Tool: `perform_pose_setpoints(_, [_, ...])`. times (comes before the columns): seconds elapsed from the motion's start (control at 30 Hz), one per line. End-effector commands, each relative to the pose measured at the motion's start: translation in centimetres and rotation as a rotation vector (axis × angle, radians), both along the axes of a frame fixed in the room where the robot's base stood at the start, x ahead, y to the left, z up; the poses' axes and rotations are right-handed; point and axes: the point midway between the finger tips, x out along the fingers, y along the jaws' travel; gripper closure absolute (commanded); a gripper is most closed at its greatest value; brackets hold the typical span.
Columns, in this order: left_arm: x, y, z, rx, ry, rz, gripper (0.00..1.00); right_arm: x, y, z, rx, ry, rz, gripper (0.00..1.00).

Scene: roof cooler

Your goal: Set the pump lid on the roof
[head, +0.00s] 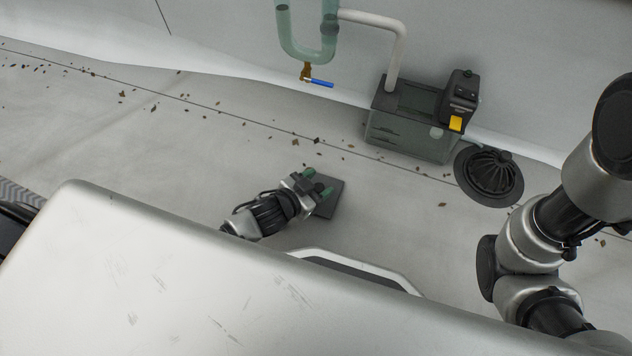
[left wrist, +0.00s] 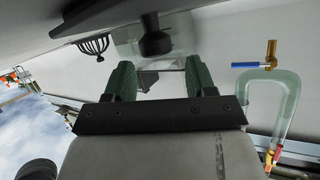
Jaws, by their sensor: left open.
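The pump lid (head: 336,208) is a dark square plate that appears to lie flat on the pale roof (head: 200,135) in the head view. My left gripper (head: 318,183), with green fingertips, is open at its upper left part. In the left wrist view, a dark knob (left wrist: 155,42) shows just beyond and between the open green fingers (left wrist: 160,75); I cannot tell whether they touch it. The pump tank (head: 410,140), clear greenish with a dark top, stands farther back, to the right. My right arm enters at the right, but its gripper is out of view.
A black domed drain strainer (head: 490,176) stands right of the tank. A green pipe trap with a blue-handled valve (head: 318,83) hangs behind.

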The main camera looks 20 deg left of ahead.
Motion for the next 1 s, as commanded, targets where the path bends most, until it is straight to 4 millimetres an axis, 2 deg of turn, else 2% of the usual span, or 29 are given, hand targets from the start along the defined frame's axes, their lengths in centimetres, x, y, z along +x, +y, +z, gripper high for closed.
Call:
perform_pose_setpoints(0.03, [-0.1, 0.1, -1.1, 0.005, 0.007, -0.002, 0.44, 0.0, 0.0, -0.4, 0.000, 0.000, 0.000, 0.57])
perform_pose_setpoints(0.07, [-0.1, 0.1, -1.0, 0.005, 0.007, -0.002, 0.44, 0.0, 0.0, -0.4, 0.000, 0.000, 0.000, 0.57])
perform_pose_setpoints(0.23, [-0.1, 0.1, 0.5, 0.003, 0.006, -0.004, 0.44, 0.0, 0.0, 0.3, 0.000, 0.000, 0.000, 0.57])
perform_pose_setpoints(0.5, [-5.1, 2.5, 3.2, 0.003, 0.013, 0.002, 0.44, 0.0, 0.0, 4.6, 0.000, 0.001, 0.000, 0.57])
perform_pose_setpoints(0.7, [-8.3, 4.1, 4.6, 0.005, 0.011, 0.002, 0.44, 0.0, 0.0, 6.7, -0.001, 0.000, 0.000, 0.57])
perform_pose_setpoints(0.83, [-9.5, 4.7, 5.1, 0.004, 0.009, 0.002, 0.44, 0.0, 0.0, 7.4, 0.001, -0.001, -0.001, 0.57])
perform_pose_setpoints(1.0, [-10.0, 5.0, 5.2, 0.004, 0.006, 0.002, 0.44, -0.1, 0.0, 7.6, 0.000, -0.001, 0.000, 0.57])
